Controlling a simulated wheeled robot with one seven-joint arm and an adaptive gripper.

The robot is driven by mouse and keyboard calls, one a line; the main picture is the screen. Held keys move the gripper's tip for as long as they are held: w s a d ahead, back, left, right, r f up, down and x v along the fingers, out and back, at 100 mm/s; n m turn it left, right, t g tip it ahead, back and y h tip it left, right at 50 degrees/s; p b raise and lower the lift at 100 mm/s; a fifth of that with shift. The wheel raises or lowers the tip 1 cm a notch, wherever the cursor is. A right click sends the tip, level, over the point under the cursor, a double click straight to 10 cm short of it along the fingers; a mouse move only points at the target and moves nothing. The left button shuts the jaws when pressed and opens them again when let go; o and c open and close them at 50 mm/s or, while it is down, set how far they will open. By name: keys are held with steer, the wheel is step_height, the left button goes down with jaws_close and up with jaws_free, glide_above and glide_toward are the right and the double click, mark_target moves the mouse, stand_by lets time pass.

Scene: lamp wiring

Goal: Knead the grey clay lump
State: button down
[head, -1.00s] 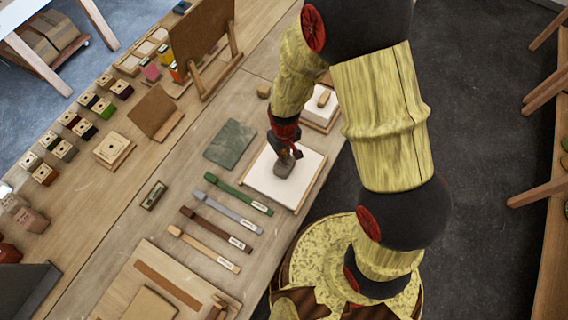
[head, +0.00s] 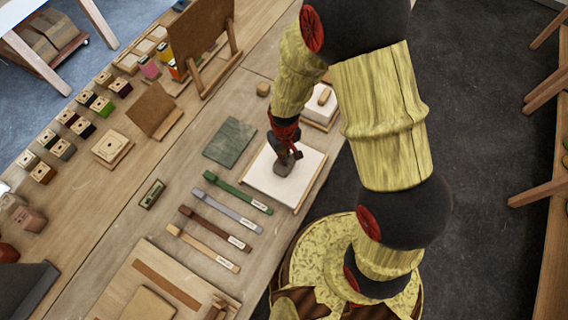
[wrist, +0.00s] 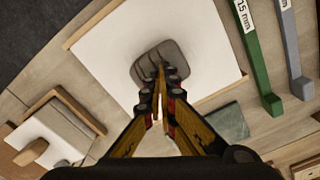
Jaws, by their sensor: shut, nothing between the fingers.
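The grey clay lump (wrist: 149,62) lies on a white board (wrist: 110,40) with a wooden edge. In the wrist view it looks flattened, with grooves across its top. In the head view the lump (head: 284,168) shows on the board (head: 305,180), partly hidden by my gripper (head: 284,155). My gripper (wrist: 160,78) is shut and empty, its fingertips at the lump's near edge. The pictures do not clearly tell whether the tips touch the clay.
A green strip (head: 238,193) and several other strips lie left of the board. A dark green slab (head: 230,142) is beside it. A white block with a wooden handle (wrist: 35,148) stands near the board. Several small blocks line the table's far side.

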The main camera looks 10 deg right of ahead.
steer(key=shift+f, duration=0.4)
steer(key=shift+r+p, duration=0.6)
steer(key=shift+r, duration=0.55)
steer(key=shift+f+b, duration=0.35)
steer(key=shift+f, duration=0.35)
steer(key=shift+f+b, duration=0.45)
steer(key=shift+b, duration=0.15)
steer(key=shift+r, duration=0.15)
steer(key=shift+r+p, duration=0.8)
steer(key=shift+r, duration=0.15)
